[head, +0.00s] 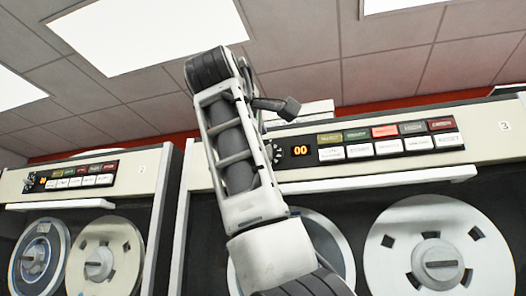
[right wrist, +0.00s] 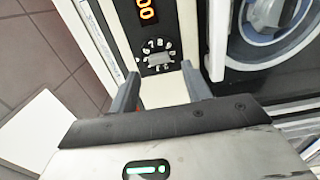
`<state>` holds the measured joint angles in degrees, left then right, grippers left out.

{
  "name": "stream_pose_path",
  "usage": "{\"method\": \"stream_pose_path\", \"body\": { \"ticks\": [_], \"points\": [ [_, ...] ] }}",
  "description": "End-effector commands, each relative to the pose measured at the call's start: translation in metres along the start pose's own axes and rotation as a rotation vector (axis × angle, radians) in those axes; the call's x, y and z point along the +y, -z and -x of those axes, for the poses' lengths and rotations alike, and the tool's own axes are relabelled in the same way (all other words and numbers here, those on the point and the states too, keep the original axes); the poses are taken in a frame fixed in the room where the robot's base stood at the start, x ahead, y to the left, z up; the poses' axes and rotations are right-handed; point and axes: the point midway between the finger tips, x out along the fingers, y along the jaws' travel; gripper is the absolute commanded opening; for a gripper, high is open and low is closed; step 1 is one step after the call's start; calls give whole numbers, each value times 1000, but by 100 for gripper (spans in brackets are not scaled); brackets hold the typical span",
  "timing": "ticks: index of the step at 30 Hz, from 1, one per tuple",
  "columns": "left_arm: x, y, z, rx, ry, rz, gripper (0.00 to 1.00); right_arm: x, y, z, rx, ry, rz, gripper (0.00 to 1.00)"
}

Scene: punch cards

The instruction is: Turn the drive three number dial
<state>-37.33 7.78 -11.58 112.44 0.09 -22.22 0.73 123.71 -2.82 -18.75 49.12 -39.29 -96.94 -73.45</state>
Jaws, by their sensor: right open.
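The drive three number dial (head: 277,153) is a small dark knob ringed by white numerals, left of an orange "00" display (head: 300,149) on the cream panel marked 3. My arm partly covers the panel's left end beside it. In the right wrist view the dial (right wrist: 159,59) shows a grey grip bar with digits around it. My right gripper (right wrist: 158,78) is open and empty; its fingers point toward the dial, one on each side, and appear short of it. I cannot tell whether they touch the panel. My left gripper is in neither view.
Rows of coloured and white buttons (head: 386,140) lie right of the display. A white ledge (head: 390,180) juts out beneath, above large tape reels (head: 440,250). Another drive (head: 90,185), marked 2, stands to the left with its own dial.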

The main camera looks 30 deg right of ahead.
Motion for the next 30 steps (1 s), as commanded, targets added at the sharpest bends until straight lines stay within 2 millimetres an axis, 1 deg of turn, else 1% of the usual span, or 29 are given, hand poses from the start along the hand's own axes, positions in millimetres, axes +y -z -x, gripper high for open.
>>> {"method": "stream_pose_path", "body": {
  "ticks": [1, 3, 9, 12, 15, 18, 21, 30],
  "points": [
    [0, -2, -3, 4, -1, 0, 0, -2, 0, 14, 2, -5, -1, 48],
    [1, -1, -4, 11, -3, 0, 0, -2, 1, 32, 2, -4, 0, 48],
    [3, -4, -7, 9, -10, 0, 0, -2, 0, 80, 2, -3, 1, 48],
    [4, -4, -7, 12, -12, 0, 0, -1, 0, 99, 1, -2, 2, 48],
    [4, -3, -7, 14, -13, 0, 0, -1, 0, 113, 1, -1, 2, 48],
    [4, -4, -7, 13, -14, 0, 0, -1, 0, 122, 0, 1, 1, 48],
    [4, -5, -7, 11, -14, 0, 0, -1, 0, 126, -1, 1, 1, 48],
    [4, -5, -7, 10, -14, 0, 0, 0, 0, 126, 0, 1, 1, 48]
  ]
}}
